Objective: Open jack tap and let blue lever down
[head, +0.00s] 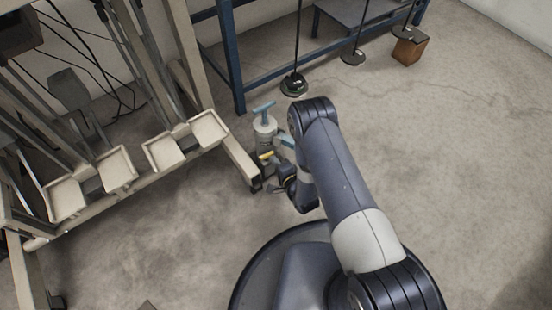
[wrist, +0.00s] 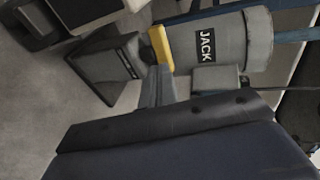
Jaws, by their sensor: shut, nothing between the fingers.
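The jack (head: 264,132) is a grey cylinder with a blue T-shaped top, standing on the floor by the right end of the cream frame. In the wrist view its body (wrist: 232,50) carries a black "JACK" label. A yellow tap handle (wrist: 160,48) sits at its side; it also shows in the head view (head: 266,155). My gripper (wrist: 157,76) is shut and empty, its fingertips close against the yellow handle; I cannot tell whether they touch. In the head view my arm partly hides the jack's right side. I cannot tell which part is the blue lever.
The cream frame (head: 150,185) with tray-like pads fills the left. A blue frame (head: 238,70) stands behind, with hanging rods and round weights (head: 294,84) and a brown block (head: 410,48) near it. The floor at right is clear.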

